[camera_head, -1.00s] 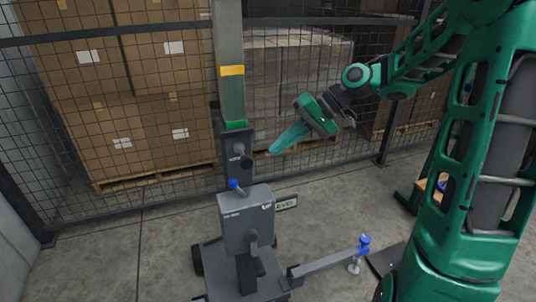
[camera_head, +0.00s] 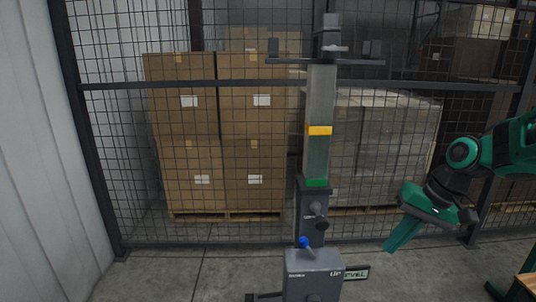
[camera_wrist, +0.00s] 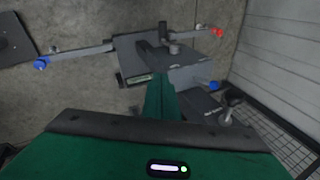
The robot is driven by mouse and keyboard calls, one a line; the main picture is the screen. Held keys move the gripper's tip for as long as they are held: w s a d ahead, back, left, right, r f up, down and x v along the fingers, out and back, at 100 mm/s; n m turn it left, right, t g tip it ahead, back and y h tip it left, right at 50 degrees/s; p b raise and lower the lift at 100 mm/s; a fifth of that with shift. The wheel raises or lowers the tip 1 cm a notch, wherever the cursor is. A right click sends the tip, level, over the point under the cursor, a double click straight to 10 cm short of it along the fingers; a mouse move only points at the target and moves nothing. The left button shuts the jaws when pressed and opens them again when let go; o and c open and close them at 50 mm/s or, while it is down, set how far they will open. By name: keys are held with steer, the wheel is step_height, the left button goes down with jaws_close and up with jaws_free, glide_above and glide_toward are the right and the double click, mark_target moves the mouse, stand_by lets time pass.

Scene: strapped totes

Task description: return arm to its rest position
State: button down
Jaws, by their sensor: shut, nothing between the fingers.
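My gripper (camera_head: 393,243) is green, shut and empty. It hangs at the right of the head view, pointing down and to the left, apart from the grey stand. Part of my green arm shows at the right edge. In the wrist view the shut fingers (camera_wrist: 160,97) point toward the stand's base, with clear air around the tips as far as I can tell.
A grey mast stand (camera_head: 317,195) with yellow and green bands and a control box (camera_head: 313,270) stands in the middle. Its leg ends carry a blue knob (camera_wrist: 41,63) and a red knob (camera_wrist: 219,32). Behind mesh fencing, brown cartons (camera_head: 190,130) are stacked on pallets.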

steer(key=s+d+m+h, duration=0.1)
steer(key=s+d, duration=0.2)
steer(key=s, duration=0.4)
steer(key=s+d+f+m+g+h, duration=0.1)
steer(key=s+d, duration=0.2)
steer(key=s, duration=0.4)
steer(key=s+d+m+h, duration=0.2)
steer(key=s+d, duration=0.2)
steer(key=s, duration=0.4)
steer(key=shift+f+g, duration=0.15)
steer(key=shift+g, duration=0.25)
steer(key=shift+w+f, duration=0.25)
steer(key=shift+w, duration=0.35)
